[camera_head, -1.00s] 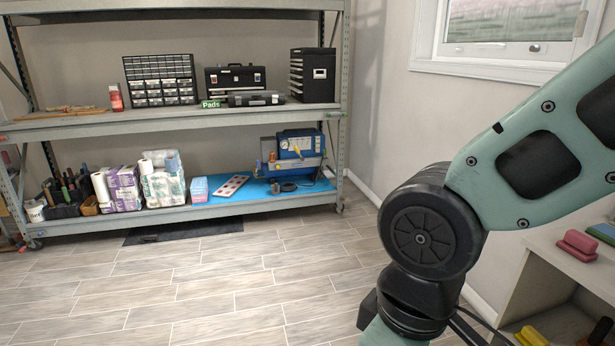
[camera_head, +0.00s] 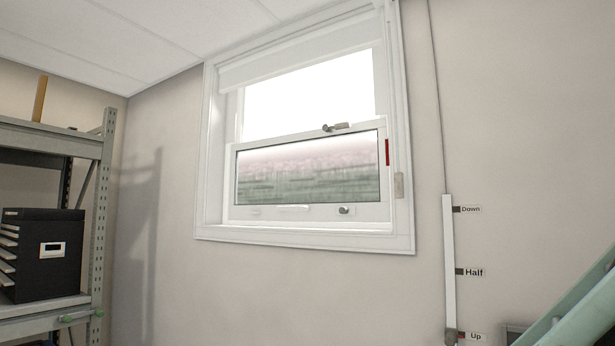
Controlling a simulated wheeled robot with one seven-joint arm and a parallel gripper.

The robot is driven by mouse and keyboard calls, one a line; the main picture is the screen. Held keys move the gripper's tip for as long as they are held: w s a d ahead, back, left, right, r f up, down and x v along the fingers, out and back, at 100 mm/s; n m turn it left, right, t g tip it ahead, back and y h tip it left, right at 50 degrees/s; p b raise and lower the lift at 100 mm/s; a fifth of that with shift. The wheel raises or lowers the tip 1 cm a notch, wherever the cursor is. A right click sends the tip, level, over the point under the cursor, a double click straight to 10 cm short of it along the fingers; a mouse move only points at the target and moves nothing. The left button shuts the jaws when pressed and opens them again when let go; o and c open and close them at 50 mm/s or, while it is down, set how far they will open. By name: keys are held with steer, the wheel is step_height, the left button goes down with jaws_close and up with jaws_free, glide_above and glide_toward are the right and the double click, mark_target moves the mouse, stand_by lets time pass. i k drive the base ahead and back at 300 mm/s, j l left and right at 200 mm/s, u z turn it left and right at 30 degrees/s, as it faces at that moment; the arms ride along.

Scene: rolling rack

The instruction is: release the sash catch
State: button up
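A white-framed sash window (camera_head: 219,180) is in the wall at the middle of the head view. A small grey metal sash catch (camera_head: 336,127) sits on top of the lower sash's upper rail, right of its middle. A small metal fitting (camera_head: 344,210) is on the lower sash's bottom rail. The lower sash appears down, with its bottom rail near the sill.
A grey metal rack (camera_head: 100,215) with a black drawer box (camera_head: 45,255) stands at the left. Right of the window, a vertical white strip (camera_head: 449,265) carries labels Down, Half and Up, with a cord above it. A red mark (camera_head: 387,152) is on the right jamb.

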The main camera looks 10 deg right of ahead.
mark_target(343, 125)
steer(key=i+j+z, duration=0.35)
steer(key=j, duration=0.3)
steer(key=i+j, duration=1.85)
steer(key=i+j+u, duration=0.05)
steer(key=i, duration=0.05)
